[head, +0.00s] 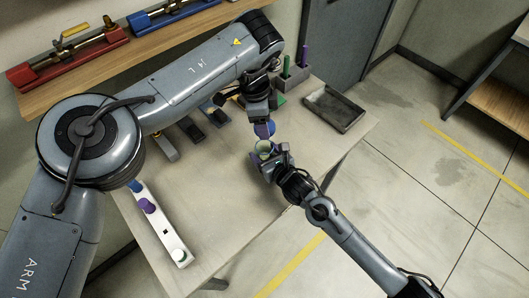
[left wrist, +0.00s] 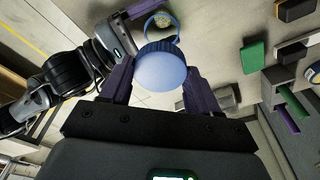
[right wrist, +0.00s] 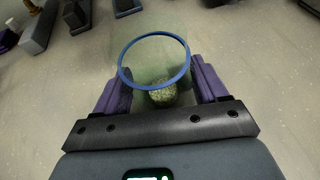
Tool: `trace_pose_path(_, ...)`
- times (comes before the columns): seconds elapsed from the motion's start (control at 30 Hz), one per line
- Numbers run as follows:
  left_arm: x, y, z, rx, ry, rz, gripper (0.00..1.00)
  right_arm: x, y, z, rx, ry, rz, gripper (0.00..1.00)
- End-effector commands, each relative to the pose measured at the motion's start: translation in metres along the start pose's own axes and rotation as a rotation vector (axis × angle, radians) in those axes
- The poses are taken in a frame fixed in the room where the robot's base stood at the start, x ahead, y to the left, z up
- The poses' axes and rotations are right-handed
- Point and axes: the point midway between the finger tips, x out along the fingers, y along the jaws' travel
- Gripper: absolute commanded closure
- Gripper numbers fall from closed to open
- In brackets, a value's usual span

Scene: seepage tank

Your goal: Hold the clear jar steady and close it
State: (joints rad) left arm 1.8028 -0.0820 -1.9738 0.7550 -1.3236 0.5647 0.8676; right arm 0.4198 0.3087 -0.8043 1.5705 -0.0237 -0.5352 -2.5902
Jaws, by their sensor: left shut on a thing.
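The clear jar (right wrist: 155,60) has a blue rim and a greenish, grainy lump inside. In the head view the jar (head: 264,148) is near the table's front right edge. My right gripper (right wrist: 163,85) is shut on it, one finger on each side below the rim. My left gripper (left wrist: 160,75) is shut on a ridged blue lid (left wrist: 160,65). In the head view the lid (head: 264,130) is just above and behind the jar, apart from it. In the left wrist view the lid partly hides the jar (left wrist: 160,28).
A white rack (head: 163,228) with purple and blue pieces lies at the table's left. A dark tray (head: 336,107) and a green-and-purple holder (head: 290,75) stand at the back right. Small blocks (head: 190,129) lie behind. The front middle of the table (head: 222,190) is clear.

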Motion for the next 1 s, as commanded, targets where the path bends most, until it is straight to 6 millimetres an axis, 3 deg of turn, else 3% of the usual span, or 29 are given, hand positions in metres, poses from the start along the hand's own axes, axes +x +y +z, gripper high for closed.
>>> trace_pose_path(0.03,0.0,0.0,0.0,0.0,0.0,0.0,0.67,0.0,0.0,0.0,0.0,0.0,0.0,0.41)
trace_pose_path(0.3,0.0,0.0,0.0,0.0,0.0,0.0,0.67,0.0,0.0,0.0,0.0,0.0,0.0,0.82)
trace_pose_path(0.47,0.003,0.0,0.001,0.0,0.0,0.001,0.67,0.0,0.0,0.0,0.0,0.0,0.0,0.83)
trace_pose_path(0.83,0.045,0.001,0.007,-0.001,0.002,0.003,0.67,0.0,0.0,0.0,0.0,0.0,0.0,0.83)
trace_pose_path(1.0,0.049,0.0,0.008,0.0,0.001,-0.001,0.67,0.0,0.0,0.0,0.0,0.0,0.0,0.83)
